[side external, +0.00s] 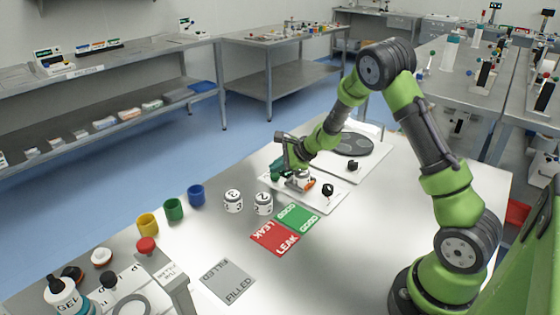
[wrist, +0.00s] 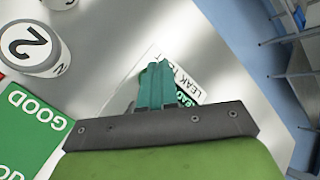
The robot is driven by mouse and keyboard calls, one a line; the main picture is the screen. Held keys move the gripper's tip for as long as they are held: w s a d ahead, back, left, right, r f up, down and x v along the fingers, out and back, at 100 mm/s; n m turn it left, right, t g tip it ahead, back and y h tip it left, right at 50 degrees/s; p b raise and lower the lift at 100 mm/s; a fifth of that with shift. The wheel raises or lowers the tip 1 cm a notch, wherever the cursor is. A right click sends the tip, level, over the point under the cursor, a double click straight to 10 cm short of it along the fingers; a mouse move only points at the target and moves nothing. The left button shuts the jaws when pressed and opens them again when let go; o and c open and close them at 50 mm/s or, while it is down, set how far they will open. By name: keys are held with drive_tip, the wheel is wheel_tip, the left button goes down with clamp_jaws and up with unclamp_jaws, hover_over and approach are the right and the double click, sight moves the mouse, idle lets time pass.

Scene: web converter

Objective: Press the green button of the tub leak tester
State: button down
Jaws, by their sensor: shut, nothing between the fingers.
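The tub leak tester (side external: 322,202) is a white plate on the bench in the side view, with a black knob-like part (side external: 327,189) and an orange part (side external: 309,185). My gripper (side external: 279,171) is at the tester's far left side, low over it. In the wrist view my teal fingers (wrist: 158,68) are together and empty. Behind them show the tester's "LEAK T…" label (wrist: 190,78) and part of a green display (wrist: 186,97). The fingers and gripper body cover much of the tester. I cannot make out the green button in either view, nor whether the fingers touch anything.
Two white numbered tubs (side external: 233,201) (side external: 263,204) stand left of the tester. A green GOOD card (side external: 296,218) and red LEAK card (side external: 274,238) lie in front. A plate with a dark disc (side external: 353,144) is behind. Coloured cups (side external: 174,209) stand further left.

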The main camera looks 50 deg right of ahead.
sight(277, 176)
drive_tip(key=shift+f, duration=0.6)
idle(0.3)
drive_tip(key=shift+r, duration=1.05)
drive_tip(key=shift+r, duration=2.55)
